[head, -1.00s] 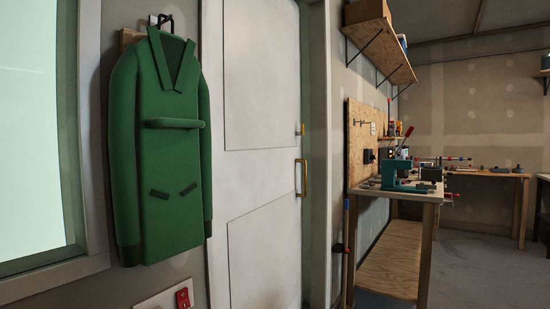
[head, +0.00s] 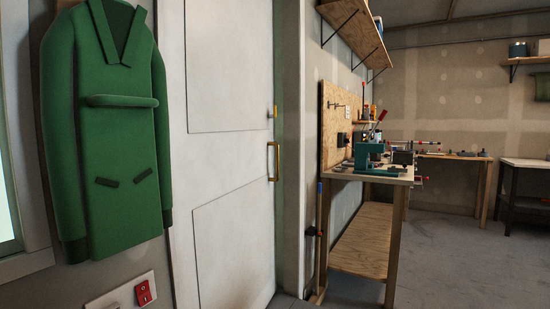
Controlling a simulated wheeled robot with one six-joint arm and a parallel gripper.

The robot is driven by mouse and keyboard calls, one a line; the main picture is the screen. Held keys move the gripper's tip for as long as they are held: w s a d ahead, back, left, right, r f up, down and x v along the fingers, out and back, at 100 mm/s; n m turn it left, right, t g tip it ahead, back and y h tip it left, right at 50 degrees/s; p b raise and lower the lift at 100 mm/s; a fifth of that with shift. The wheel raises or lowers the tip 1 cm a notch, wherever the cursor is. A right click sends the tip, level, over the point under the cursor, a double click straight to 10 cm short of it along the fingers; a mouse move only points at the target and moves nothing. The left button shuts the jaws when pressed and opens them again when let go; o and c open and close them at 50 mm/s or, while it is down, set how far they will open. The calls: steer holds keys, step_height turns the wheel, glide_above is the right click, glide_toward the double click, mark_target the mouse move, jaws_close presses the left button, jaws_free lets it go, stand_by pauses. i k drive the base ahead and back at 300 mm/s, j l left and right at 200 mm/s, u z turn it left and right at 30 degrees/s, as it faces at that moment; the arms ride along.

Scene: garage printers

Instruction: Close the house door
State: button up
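The house door (head: 228,160) is a white panelled door in the middle of the head view. It has a brass pull handle (head: 274,162) near its right edge and a small brass lock (head: 274,112) above that. A narrow greenish strip shows between the door's right edge and the white door frame (head: 292,150). I cannot tell from this angle how far the door stands open. My gripper is not in view.
A green coat (head: 105,130) hangs on the wall left of the door, above a red switch (head: 143,293). Right of the frame stands a wooden workbench (head: 362,240) with tools, below a wall shelf (head: 352,30). Grey floor (head: 440,265) is free at the right.

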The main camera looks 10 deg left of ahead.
mark_target(219, 55)
steer(key=i+l, duration=0.3)
steer(key=i, duration=0.3)
steer(key=i+l+u, duration=0.15)
steer(key=i+l, duration=0.15)
steer(key=i, duration=0.35)
steer(key=i+l, duration=0.35)
steer(key=i, duration=0.25)
steer(key=i+l+u, duration=0.1)
steer(key=i+l, duration=0.25)
steer(key=i, duration=0.25)
steer(key=i+l+u, duration=0.1)
steer(key=i+l, duration=0.35)
steer(key=i, duration=0.15)
